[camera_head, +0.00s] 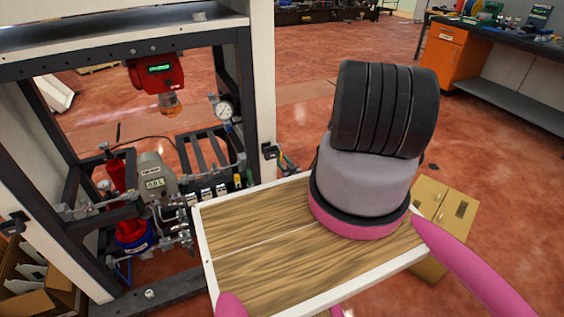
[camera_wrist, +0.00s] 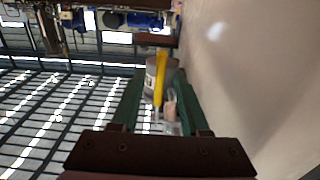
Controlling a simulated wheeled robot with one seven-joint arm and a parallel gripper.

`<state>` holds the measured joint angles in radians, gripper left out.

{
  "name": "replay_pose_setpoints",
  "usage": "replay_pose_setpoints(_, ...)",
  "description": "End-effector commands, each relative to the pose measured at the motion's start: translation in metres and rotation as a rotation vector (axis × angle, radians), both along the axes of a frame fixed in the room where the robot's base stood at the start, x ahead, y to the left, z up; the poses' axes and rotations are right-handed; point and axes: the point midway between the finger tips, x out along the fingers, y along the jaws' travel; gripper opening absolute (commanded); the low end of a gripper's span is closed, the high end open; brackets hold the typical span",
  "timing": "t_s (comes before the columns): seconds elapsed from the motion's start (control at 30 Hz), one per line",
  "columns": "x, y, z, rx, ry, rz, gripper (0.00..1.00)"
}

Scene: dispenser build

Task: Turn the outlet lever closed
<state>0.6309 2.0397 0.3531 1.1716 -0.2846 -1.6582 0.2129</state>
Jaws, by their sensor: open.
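A yellow lever (camera_wrist: 161,72) shows in the wrist view, seen nearly end-on and running up and down the picture. My gripper (camera_wrist: 163,96) is open, with one dark green finger on each side of the lever. A gap shows between the lever and each finger, so I see no grip on it. A greyish metal fitting lies behind the lever, partly hidden by the fingers. In the head view my gripper is not visible, and I cannot pick out the yellow lever there.
The wrist view has a dark grating (camera_wrist: 50,110) at left and a smooth pale surface (camera_wrist: 255,75) at right. The head view shows a dispenser frame (camera_head: 258,90) with a red display unit (camera_head: 155,72), a gauge (camera_head: 223,110) and a grey meter (camera_head: 155,178).

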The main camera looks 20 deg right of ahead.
Motion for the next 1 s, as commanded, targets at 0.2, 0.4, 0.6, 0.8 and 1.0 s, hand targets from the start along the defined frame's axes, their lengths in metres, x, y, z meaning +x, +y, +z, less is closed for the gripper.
replay_pose_setpoints(0.2,-0.03,-0.002,0.0,0.004,0.003,-0.003,0.45)
replay_pose_setpoints(0.4,-0.072,-0.004,0.001,0.003,0.004,-0.004,0.45)
replay_pose_setpoints(0.6,-0.099,-0.004,0.002,0.001,0.001,-0.002,0.45)
replay_pose_setpoints(0.8,-0.106,-0.004,0.002,0.0,0.0,-0.001,0.45)
replay_pose_setpoints(1.0,-0.106,-0.004,0.002,0.0,0.0,-0.001,0.45)
